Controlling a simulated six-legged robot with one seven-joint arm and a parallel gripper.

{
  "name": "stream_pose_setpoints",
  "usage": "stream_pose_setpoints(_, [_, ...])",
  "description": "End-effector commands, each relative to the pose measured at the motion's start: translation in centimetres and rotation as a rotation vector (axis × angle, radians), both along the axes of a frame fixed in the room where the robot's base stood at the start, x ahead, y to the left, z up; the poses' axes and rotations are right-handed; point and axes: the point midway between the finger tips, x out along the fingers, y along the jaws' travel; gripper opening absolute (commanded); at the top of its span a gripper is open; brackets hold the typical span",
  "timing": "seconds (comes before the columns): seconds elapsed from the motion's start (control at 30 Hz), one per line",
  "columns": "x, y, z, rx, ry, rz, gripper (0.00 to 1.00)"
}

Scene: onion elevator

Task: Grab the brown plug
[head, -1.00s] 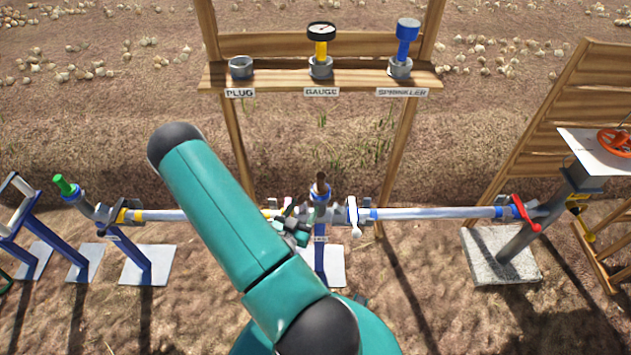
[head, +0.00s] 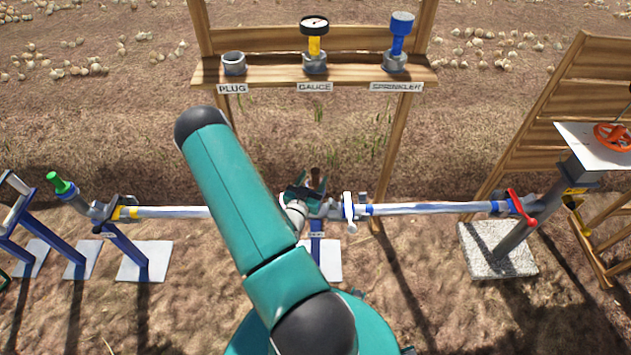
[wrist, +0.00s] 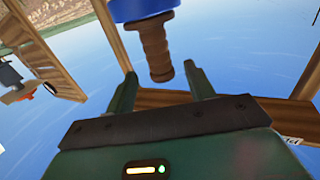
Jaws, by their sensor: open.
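The brown plug (head: 315,178) stands upright at the middle fitting of the pipe in the head view, partly hidden by my gripper. In the wrist view the ribbed brown plug (wrist: 155,52) sticks out of a blue collar (wrist: 143,10) toward my gripper. My gripper (wrist: 162,78) is open and empty, with one finger to each side of the plug's free end. Gaps show between the plug and both fingers. In the head view my gripper (head: 305,192) is at the plug, and my arm hides the pipe to its left.
A wooden shelf (head: 270,80) behind has an empty plug holder (head: 234,63), a gauge (head: 314,40) and a blue sprinkler (head: 400,35). A white-handled valve (head: 349,206) is close right of the plug. A green-topped fitting (head: 60,184) stands far left, a red lever (head: 521,205) right.

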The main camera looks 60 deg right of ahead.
Motion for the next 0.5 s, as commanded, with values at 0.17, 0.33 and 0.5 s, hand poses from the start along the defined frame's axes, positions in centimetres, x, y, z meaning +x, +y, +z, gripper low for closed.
stream_pose_setpoints(0.17, [0.4, -2.7, -0.1, -0.002, -0.002, -0.001, 0.54])
stream_pose_setpoints(0.33, [0.4, -3.3, -0.1, -0.001, -0.001, 0.001, 0.54])
stream_pose_setpoints(0.5, [0.4, -3.3, -0.1, -0.001, -0.001, 0.001, 0.46])
